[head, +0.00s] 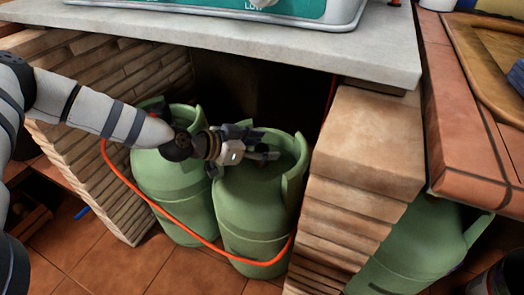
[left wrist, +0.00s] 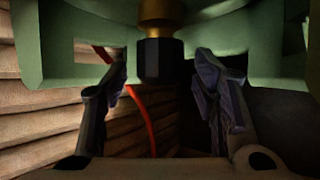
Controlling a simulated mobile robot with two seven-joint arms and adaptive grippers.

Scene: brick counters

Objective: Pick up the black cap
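The black cap (left wrist: 160,60) shows in the left wrist view as a dark faceted piece on a brass fitting (left wrist: 159,12), framed by a green bottle collar. My left gripper (head: 268,145) reaches in from the left, at the top of the right-hand green gas bottle (head: 257,215) under the counter. In the left wrist view its two fingers (left wrist: 161,72) are spread, one on each side of the cap, with visible gaps. The cap cannot be made out in the head view. My right gripper is not in view.
A second green bottle (head: 172,190) stands just left, with an orange hose (head: 165,215) looping across both. Brick walls (head: 345,185) flank the recess, and a grey counter slab (head: 250,36) lies above it. Another green bottle (head: 415,255) stands at the lower right.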

